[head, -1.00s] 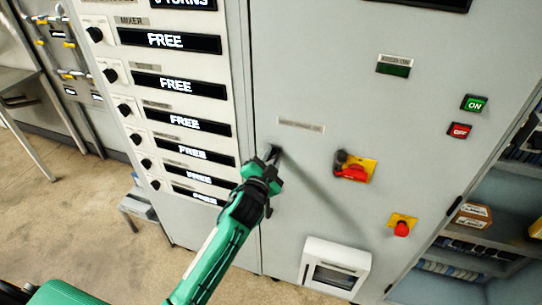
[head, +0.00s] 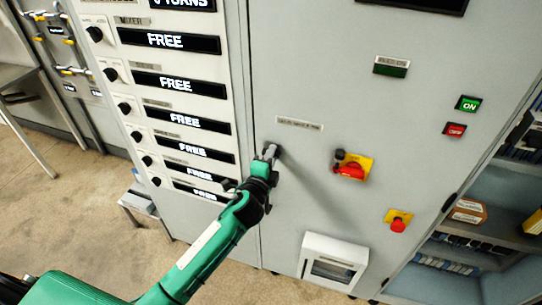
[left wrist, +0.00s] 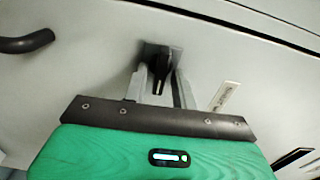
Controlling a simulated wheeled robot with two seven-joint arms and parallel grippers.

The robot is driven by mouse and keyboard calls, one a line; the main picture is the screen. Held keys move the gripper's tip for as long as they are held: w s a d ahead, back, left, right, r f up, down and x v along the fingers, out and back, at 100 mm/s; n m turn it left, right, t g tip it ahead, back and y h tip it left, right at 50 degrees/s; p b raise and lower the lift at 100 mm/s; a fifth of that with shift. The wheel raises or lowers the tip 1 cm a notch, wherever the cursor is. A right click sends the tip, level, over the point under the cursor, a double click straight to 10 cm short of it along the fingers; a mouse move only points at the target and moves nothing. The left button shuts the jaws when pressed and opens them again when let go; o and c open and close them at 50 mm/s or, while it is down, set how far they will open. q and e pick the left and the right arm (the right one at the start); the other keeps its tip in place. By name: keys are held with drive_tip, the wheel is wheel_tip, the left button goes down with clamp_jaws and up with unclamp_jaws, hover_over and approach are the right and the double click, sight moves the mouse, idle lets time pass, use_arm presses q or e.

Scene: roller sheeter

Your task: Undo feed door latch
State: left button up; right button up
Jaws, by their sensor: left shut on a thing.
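The latch is a small dark handle on the grey cabinet door (head: 330,90), at the door's left edge. In the left wrist view the dark latch (left wrist: 161,68) sits between my fingertips on a dark base plate. My left gripper (head: 268,153) reaches it from below, and it also shows in the left wrist view (left wrist: 160,85). It is shut on the latch, with a finger on each side. In the head view my gripper hides most of the latch. A small label plate (head: 299,123) is on the door above and right of it. My right gripper is not in view.
A red rotary switch on a yellow plate (head: 352,167) and a red button (head: 398,224) are to the right. A white framed box (head: 333,262) juts out below. A column of knobs and FREE displays (head: 182,120) is left. A dark curved handle (left wrist: 27,43) shows in the left wrist view.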

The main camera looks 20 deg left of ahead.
use_arm(q)
drive_tip(key=shift+m, duration=0.3)
drive_tip(key=o, duration=0.7)
drive_tip(key=shift+c, duration=0.2)
drive_tip(key=s+b, duration=0.4)
drive_tip(key=s, duration=0.9)
drive_tip(key=shift+s+a, duration=0.2)
drive_tip(key=shift+s, duration=0.2)
